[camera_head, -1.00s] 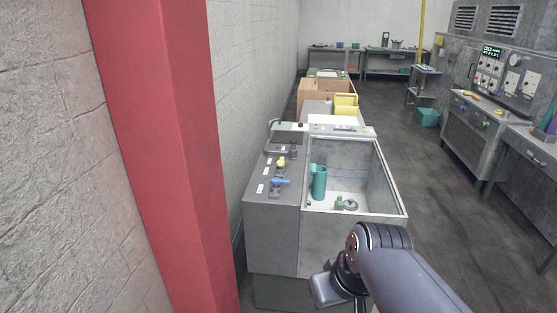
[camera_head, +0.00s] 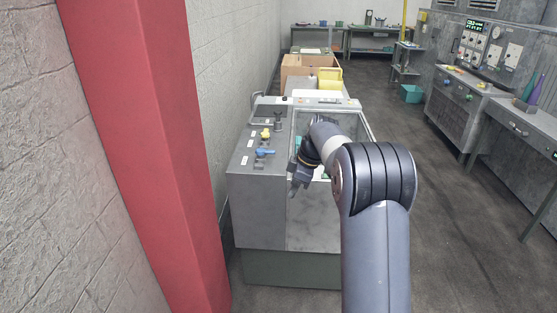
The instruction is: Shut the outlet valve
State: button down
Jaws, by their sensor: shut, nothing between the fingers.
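A grey sink-like unit (camera_head: 248,207) has a side panel with a blue-handled valve (camera_head: 265,152) nearest me and a yellow-handled valve (camera_head: 265,134) behind it. The blue handle lies crosswise, pointing right. The small white labels beside them are too small to read, so I cannot tell which valve is the outlet. My gripper (camera_head: 294,189) is shut and empty. In the picture it is right of and below the blue handle, over the front of the basin. Its fingertips are small and dark. My arm hides most of the basin and the teal cylinder in it.
A red pillar (camera_head: 145,150) and a white brick wall stand at the left. Behind the unit are a yellow bin (camera_head: 329,80) and a cardboard box (camera_head: 300,72). A control cabinet (camera_head: 458,98) and a bench stand at the right. The floor between is clear.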

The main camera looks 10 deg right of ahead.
aim_at(265, 135)
jog(key=i, duration=0.7)
jog(key=i+l+u, duration=0.1)
jog(key=i, duration=0.6)
jog(key=i+l, duration=0.1)
jog(key=i, duration=0.6)
